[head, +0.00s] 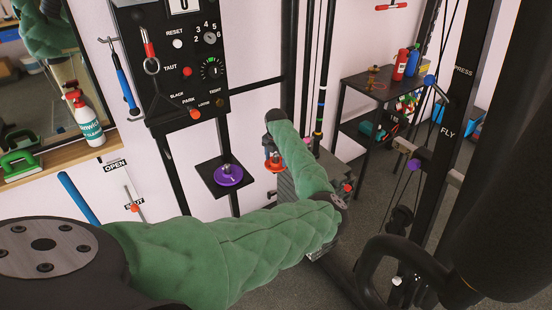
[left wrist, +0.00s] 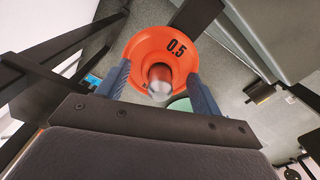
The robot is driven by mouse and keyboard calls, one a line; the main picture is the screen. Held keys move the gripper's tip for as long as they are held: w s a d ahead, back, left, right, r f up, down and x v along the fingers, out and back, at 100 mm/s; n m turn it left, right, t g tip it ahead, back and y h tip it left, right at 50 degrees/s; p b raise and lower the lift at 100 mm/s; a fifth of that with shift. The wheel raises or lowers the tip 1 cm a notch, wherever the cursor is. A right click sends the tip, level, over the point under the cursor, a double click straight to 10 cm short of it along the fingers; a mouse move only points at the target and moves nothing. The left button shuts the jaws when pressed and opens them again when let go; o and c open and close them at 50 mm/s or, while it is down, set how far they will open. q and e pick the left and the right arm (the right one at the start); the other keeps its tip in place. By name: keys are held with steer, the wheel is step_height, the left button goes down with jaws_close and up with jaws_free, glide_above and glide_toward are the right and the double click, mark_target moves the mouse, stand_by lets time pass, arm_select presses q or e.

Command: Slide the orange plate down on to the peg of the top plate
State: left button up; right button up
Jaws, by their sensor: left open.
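The orange plate (left wrist: 150,46), marked 0.5, shows in the left wrist view with a silver round-topped peg (left wrist: 160,82) at its middle. My left gripper (left wrist: 159,72) is open, with one blue finger on each side of the peg, over the plate. I cannot tell whether the fingers touch it. A green disc (left wrist: 181,104) shows partly below the orange plate; the rest is hidden. In the head view the orange plate (head: 273,165) is small, under my left gripper (head: 270,146), and partly hidden by the green-sleeved arm. My right gripper is not in view.
A purple plate (head: 228,175) with a peg lies on a small black shelf (head: 211,165) left of the orange plate. A black control panel (head: 192,60) hangs above. Black uprights stand behind the gripper. A black side table (head: 352,82) and machine frame (head: 452,110) stand at right.

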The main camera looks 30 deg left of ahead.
arm_select(q)
steer(key=shift+r, duration=0.1)
step_height(320, 180, up, 6)
steer(key=shift+r+b, duration=0.25)
steer(key=shift+b, duration=0.85)
steer(key=shift+r, duration=0.55)
